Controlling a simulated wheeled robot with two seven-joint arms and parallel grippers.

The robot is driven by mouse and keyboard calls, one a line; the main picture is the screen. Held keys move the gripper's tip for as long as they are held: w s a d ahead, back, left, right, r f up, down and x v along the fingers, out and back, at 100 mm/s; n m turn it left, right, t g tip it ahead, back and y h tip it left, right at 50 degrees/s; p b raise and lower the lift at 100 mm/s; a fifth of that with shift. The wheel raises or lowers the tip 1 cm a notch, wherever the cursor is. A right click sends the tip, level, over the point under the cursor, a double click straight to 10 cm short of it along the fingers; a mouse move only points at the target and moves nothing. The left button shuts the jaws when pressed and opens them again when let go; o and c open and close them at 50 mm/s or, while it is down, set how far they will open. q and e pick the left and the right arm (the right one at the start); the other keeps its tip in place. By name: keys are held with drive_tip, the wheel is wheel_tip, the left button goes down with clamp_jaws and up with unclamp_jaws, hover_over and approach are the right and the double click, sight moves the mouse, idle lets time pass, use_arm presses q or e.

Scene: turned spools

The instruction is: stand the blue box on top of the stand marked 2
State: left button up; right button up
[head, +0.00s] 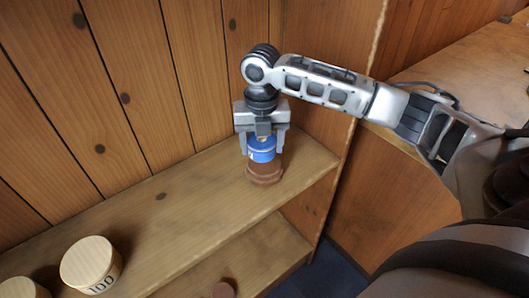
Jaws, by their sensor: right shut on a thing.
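My right gripper (262,144) points down, with its fingers shut on the blue box (262,156). The box is small, looks rounded, and has a pale marking at its left edge. It is upright directly above a reddish-brown turned stand (264,174) at the right end of the upper shelf. The box's lower edge meets the stand's top in the picture; I cannot tell whether it rests on it. No number shows on this stand. A pale wooden stand (88,258) marked 100 is at the lower left. No mark 2 is readable. My left gripper is not in view.
Another pale stand (22,289) is cut off at the bottom left. A brown round thing (225,290) shows low on the lower shelf. The upper shelf (175,215) is bare between the stands. Plank walls close its back and right end.

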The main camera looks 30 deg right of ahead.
sight(265, 164)
drive_tip(key=shift+w+d+f, duration=0.3)
drive_tip(key=shift+d+f, duration=0.1)
drive_tip(key=shift+f, duration=0.15)
drive_tip(key=shift+w+d+f, duration=0.25)
drive_tip(key=shift+d+f, duration=0.1)
drive_tip(key=shift+f, duration=0.2)
drive_tip(key=shift+w+f+p, duration=0.1)
drive_tip(key=shift+f+p, duration=0.2)
drive_tip(key=shift+f, duration=1.35)
drive_tip(key=shift+f, duration=0.15)
drive_tip(key=o, duration=1)
wheel_tip(265, 164, up, 12)
drive_tip(key=shift+r+b, duration=0.2)
drive_tip(key=shift+b, duration=0.15)
